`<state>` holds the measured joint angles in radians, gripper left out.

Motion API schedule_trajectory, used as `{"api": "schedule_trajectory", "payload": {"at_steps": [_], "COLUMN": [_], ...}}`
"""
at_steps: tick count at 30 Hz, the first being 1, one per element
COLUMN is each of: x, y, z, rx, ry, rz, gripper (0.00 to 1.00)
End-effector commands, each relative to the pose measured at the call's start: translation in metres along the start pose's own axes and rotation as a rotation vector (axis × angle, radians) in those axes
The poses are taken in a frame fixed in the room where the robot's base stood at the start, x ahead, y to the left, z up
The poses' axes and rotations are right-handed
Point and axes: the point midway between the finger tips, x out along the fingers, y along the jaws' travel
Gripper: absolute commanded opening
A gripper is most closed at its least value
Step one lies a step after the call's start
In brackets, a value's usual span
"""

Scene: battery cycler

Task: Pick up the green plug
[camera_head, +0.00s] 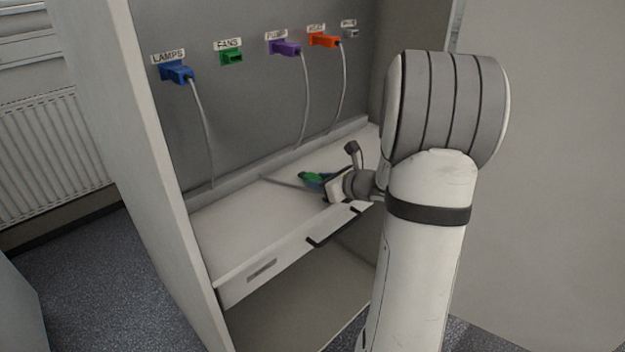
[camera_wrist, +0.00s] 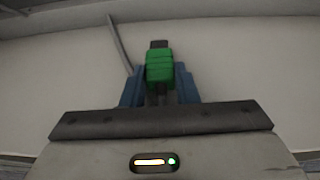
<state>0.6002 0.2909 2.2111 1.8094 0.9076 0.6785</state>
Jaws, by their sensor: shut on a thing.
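The green plug (camera_wrist: 160,68) sits between the blue fingers of my gripper (camera_wrist: 160,88) in the wrist view, with a dark end pointing away from the palm. My gripper is shut on it. In the head view the green plug (camera_head: 309,177) shows small at my gripper (camera_head: 318,182), low over the shelf. Whether it touches the shelf cannot be told. A grey cable (camera_head: 285,183) runs left from it along the shelf. The green socket (camera_head: 231,57) under the FANS label is on the back panel, with nothing in it.
Blue (camera_head: 177,73), purple (camera_head: 287,48) and orange (camera_head: 325,40) plugs sit in the panel with grey cables hanging down. A grey socket (camera_head: 351,33) is at the far right. The shelf (camera_head: 240,235) is clear at its left; a drawer (camera_head: 262,270) is below. A side wall (camera_head: 150,160) bounds the left.

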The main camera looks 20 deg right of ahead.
Motion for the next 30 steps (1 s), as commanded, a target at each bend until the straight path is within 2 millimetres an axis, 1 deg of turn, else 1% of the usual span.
{"api": "schedule_trajectory", "payload": {"at_steps": [7,10,14,18,22,25,30], "x": [-0.001,-0.003,-0.012,-0.023,-0.032,-0.036,-0.039], "y": [0.0,-0.001,-0.001,-0.001,-0.001,-0.001,-0.001], "z": [0.001,0.007,0.028,0.055,0.076,0.087,0.093], "rx": [0.0,-0.001,-0.004,-0.005,-0.003,-0.002,0.0], "ry": [0.0,-0.001,-0.003,-0.003,-0.002,-0.002,0.0], "rz": [-0.001,-0.001,-0.002,-0.002,-0.002,-0.002,-0.001], "gripper": [0.07,0.07,0.07,0.07,0.07,0.07,0.07]}}
